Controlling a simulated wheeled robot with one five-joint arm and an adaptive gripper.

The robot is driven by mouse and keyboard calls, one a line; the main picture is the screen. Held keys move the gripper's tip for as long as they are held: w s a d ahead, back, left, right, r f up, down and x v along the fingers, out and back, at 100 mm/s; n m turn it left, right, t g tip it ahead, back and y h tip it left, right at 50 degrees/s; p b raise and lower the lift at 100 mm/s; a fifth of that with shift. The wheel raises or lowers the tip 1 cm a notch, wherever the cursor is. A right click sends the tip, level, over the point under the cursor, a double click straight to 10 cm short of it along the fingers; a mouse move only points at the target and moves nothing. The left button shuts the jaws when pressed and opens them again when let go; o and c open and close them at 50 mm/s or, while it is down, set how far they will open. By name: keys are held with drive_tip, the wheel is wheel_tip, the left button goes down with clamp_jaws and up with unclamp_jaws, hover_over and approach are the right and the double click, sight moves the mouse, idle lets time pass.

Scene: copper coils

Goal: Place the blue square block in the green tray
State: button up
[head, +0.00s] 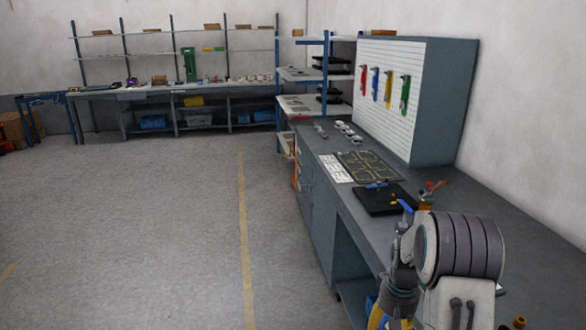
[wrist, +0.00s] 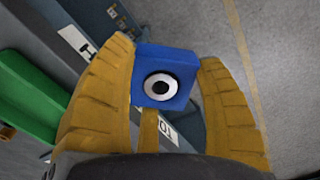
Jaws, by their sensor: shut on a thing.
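The blue square block (wrist: 178,57) has a white ring with a dark centre on its face. In the wrist view it sits between the two yellow fingers of my gripper (wrist: 167,54), which is shut on it. The block appears held up, with bench front and floor behind it. A green piece with a raised edge, likely the green tray (wrist: 28,88), shows at the left edge of the wrist view, apart from the block and cut off by the frame. In the head view my gripper is low at the bottom, mostly cut off, and I cannot make out the tray.
A long grey workbench (head: 322,160) runs along the right, with a black mat (head: 372,204) and a patterned board (head: 368,166) on it. A white tool panel (head: 386,95) stands behind. The floor (head: 150,230) to the left is clear.

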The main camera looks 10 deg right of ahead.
drive_tip(key=w+a+f+n, duration=0.1)
drive_tip(key=w+a, duration=0.1)
drive_tip(key=a, duration=0.5)
drive_tip(key=w+a+f+n, duration=0.1)
drive_tip(key=a+f+n, duration=0.1)
drive_tip(key=a, duration=0.6)
drive_tip(key=shift+w+a+f, duration=0.2)
drive_tip(key=shift+w+a, duration=0.05)
drive_tip(key=shift+w, duration=0.15)
